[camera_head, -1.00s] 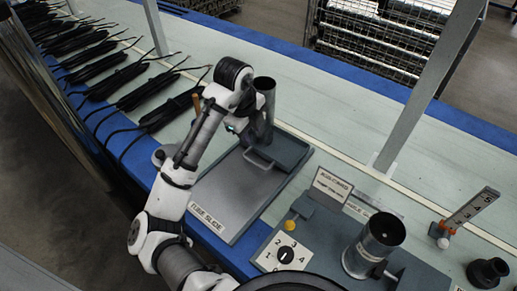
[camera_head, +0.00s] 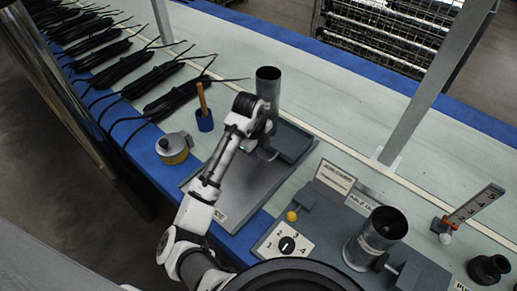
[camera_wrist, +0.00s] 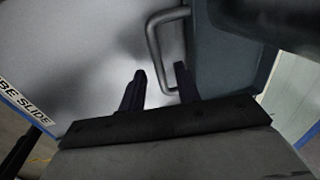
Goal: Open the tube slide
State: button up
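The tube slide is a dark grey block (camera_head: 293,142) at the back of a flat grey plate (camera_head: 245,190), with an upright metal tube (camera_head: 268,88) at it. A bent metal handle (camera_head: 268,154) projects from the block's front over the plate. In the wrist view the handle (camera_wrist: 154,42) reaches down between my fingers and past the right fingertip. My gripper (camera_wrist: 160,70) is open, its two dark fingers apart on either side of the handle's lower bend. I cannot tell how far above the handle they are. In the head view my wrist partly hides the handle and my fingers.
To the right stand a numbered dial panel (camera_head: 287,245), a yellow knob (camera_head: 292,216) and a second metal cylinder (camera_head: 376,238). A yellow-grey canister (camera_head: 173,148) and a blue holder (camera_head: 204,121) stand left of my arm. A grey post (camera_head: 428,90) rises behind.

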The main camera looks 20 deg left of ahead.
jog(key=shift+f, duration=0.3)
grip_shut()
